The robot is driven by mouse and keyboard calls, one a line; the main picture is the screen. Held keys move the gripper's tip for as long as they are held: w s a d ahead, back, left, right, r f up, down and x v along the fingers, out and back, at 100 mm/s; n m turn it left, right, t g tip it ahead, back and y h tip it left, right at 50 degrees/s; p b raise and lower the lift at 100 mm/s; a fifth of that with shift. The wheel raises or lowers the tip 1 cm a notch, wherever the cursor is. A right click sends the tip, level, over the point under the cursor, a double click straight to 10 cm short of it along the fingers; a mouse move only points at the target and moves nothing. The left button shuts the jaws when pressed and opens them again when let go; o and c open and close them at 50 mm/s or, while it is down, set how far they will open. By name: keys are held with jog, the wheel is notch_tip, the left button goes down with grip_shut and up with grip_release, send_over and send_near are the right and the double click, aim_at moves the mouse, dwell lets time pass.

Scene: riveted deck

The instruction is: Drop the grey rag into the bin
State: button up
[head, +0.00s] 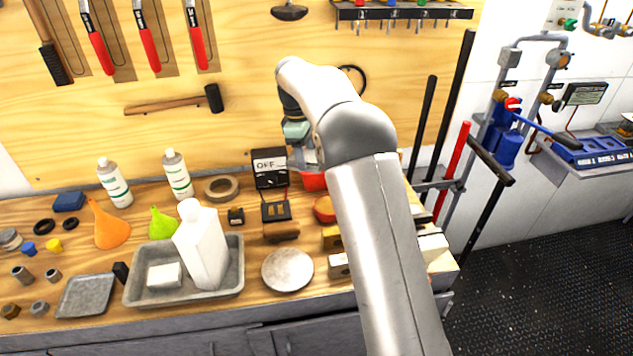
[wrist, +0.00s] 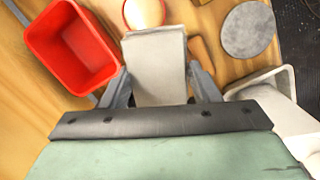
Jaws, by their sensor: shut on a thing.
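The grey rag (wrist: 156,62) is a pale grey, folded, block-like piece between my two fingers in the wrist view. My gripper (wrist: 160,82) is shut on it. The bin (wrist: 48,45) is red, square and open-topped, and its visible inside looks empty. In the wrist view it is just left of the rag, and the left finger is near its edge. In the head view my gripper (head: 306,165) is above the back of the bench, and a small part of the red bin (head: 313,182) shows below it. The rag cannot be made out there.
An OFF-marked box (head: 270,167) stands left of my gripper. A round red-orange container (head: 324,210) and a grey disc (head: 287,270) lie in front. A grey tray (head: 237,262) holds a white bottle (head: 203,245). My arm hides the bench's right part.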

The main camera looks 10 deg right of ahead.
jog(key=w+a+r+n+t, duration=0.1)
jog(key=w+a+r+n, duration=0.15)
jog(key=n, duration=0.45)
jog(key=w+a+r+n+t, duration=0.1)
jog(key=w+a+n, duration=0.1)
jog(key=w+n, duration=0.35)
jog(key=w+d+f+n+p, duration=0.1)
jog(key=w+d+f+p, duration=0.4)
jog(key=d+f, duration=0.7)
jog(key=shift+f, duration=0.4)
jog(key=shift+d+n, duration=0.1)
jog(key=shift+n, duration=0.15)
jog(key=shift+f, duration=0.6)
jog(key=o, duration=1)
jog(key=shift+o, duration=0.2)
